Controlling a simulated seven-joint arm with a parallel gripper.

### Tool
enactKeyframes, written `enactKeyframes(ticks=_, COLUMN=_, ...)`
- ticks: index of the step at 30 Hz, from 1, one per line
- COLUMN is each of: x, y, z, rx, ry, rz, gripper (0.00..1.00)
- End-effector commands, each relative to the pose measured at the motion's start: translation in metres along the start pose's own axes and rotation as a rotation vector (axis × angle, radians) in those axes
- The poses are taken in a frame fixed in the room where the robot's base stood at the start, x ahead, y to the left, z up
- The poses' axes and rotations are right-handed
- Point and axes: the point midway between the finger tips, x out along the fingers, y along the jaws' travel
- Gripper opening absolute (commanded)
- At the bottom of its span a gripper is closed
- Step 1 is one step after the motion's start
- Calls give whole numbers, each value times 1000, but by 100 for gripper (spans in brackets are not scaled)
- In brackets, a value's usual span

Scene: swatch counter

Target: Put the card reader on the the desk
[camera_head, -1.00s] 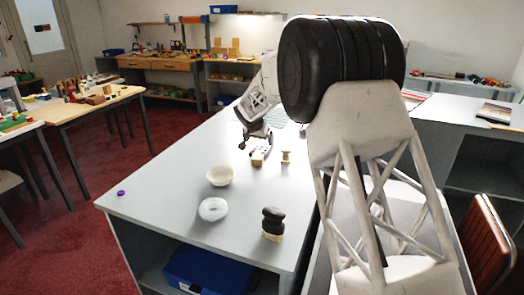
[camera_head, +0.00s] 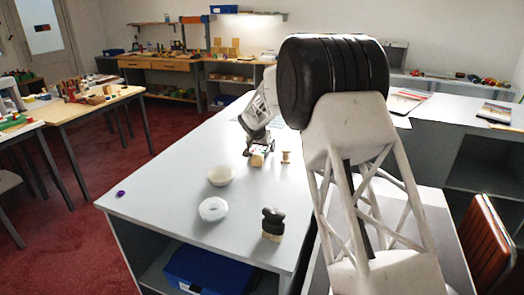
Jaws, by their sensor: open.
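A small pale item with dark and coloured marks (camera_head: 263,148), perhaps the card reader, lies on the light grey counter (camera_head: 150,183). It is small and partly hidden, so I cannot be sure what it is. My gripper (camera_head: 250,151) points down at its left side, close to the counter. The gripper is open and its fingers are small in view. I cannot tell whether they touch the item.
A wooden block (camera_head: 257,160) and a wooden spool (camera_head: 286,157) stand close to the gripper. Nearer are a cream bowl (camera_head: 220,176), a white ring-shaped dish (camera_head: 213,209) and a black-handled brush (camera_head: 272,222). The counter's left front is mostly clear.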

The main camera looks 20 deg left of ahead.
Motion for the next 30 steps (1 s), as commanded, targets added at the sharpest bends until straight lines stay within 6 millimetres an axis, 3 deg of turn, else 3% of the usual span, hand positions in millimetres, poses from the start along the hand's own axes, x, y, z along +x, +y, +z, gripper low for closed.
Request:
enactKeyframes(ticks=14, x=0, y=0, z=0, rx=0, ry=0, rz=0, gripper=100)
enactKeyframes(ticks=24, x=0, y=0, z=0, rx=0, ry=0, rz=0, gripper=48)
enactKeyframes(ticks=26, x=-1, y=0, z=0, rx=0, ry=1, rz=0, gripper=41)
enactKeyframes(ticks=30, x=-1, y=0, z=0, rx=0, ry=1, rz=0, gripper=41)
